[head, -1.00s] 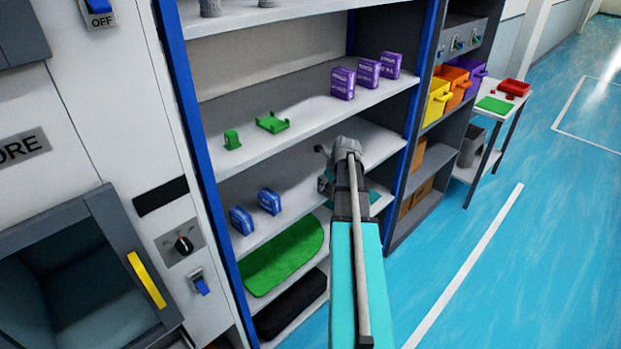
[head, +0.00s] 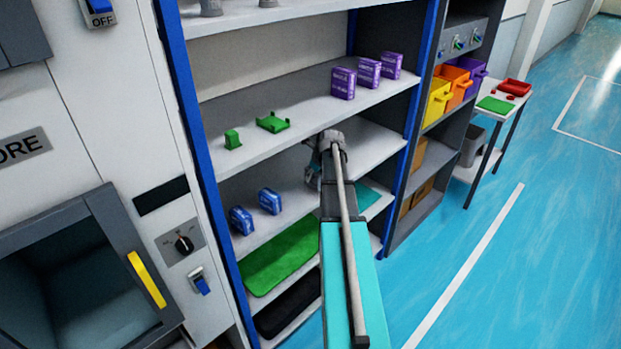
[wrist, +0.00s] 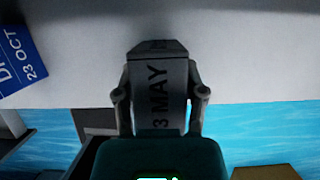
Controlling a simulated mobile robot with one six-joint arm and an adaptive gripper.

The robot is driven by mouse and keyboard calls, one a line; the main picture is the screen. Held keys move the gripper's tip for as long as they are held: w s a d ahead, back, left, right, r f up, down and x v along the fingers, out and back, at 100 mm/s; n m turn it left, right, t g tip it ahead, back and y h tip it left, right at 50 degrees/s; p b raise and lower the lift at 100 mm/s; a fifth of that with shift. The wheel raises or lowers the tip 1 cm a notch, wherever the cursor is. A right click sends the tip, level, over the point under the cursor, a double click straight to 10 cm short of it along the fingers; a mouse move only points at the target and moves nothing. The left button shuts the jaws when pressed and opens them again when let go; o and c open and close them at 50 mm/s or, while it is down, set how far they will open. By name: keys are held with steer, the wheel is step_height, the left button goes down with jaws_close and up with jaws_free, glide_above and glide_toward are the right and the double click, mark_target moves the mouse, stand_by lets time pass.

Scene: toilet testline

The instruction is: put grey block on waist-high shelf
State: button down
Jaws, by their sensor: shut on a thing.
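The grey block (wrist: 158,95), marked "3 MAY", sits between the two fingers of my gripper (wrist: 158,92) in the wrist view. My gripper is shut on it. In the head view my gripper (head: 318,168) is at the shelf unit, over the level with the blue boxes and to their right. The block is hard to make out there behind my arm. This shelf level (head: 290,222) holds two blue boxes (head: 270,201) at its left. A blue box (wrist: 22,58) also shows at the left of the wrist view. I cannot tell whether the block touches the shelf.
The shelf above (head: 300,122) holds purple boxes (head: 343,83) and green parts (head: 272,122). A green mat (head: 280,262) and a black item (head: 285,302) lie lower down. The shelf's blue upright (head: 408,130) stands to the right of my gripper. Open floor (head: 520,240) lies right.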

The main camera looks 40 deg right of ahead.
steer(key=shift+w+f+b, duration=0.6)
steer(key=shift+f, duration=0.2)
steer(key=shift+f+b, duration=0.1)
steer(key=shift+b, duration=0.2)
steer(key=shift+c, duration=0.8)
jaws_free()
steer(key=shift+r, duration=0.25)
